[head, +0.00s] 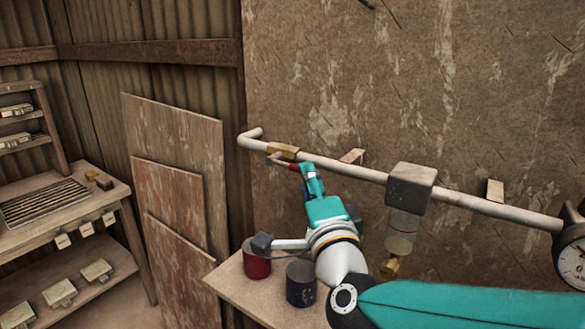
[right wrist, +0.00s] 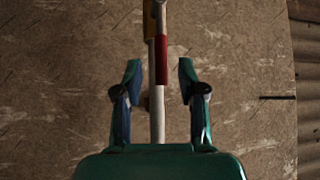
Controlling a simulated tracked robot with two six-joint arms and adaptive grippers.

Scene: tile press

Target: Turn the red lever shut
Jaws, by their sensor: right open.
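The red lever (head: 294,167) shows only in part in the head view, beside the brass valve (head: 283,151) on the pale pipe (head: 345,171). In the right wrist view the red lever (right wrist: 162,62) lies nearly in line with the pipe (right wrist: 157,115), between the fingertips. My right gripper (head: 306,168) reaches up to the pipe at the valve. In the right wrist view this gripper (right wrist: 160,72) is open, with a finger on each side of the lever and a visible gap to both. In the head view it hides part of the lever. My left gripper is not in view.
A dark block with a glass bowl (head: 401,232) hangs from the pipe to the right, and a gauge (head: 572,256) is at the far right. A red can (head: 256,265) and a dark can (head: 301,284) stand on the bench below. Boards lean on the left wall.

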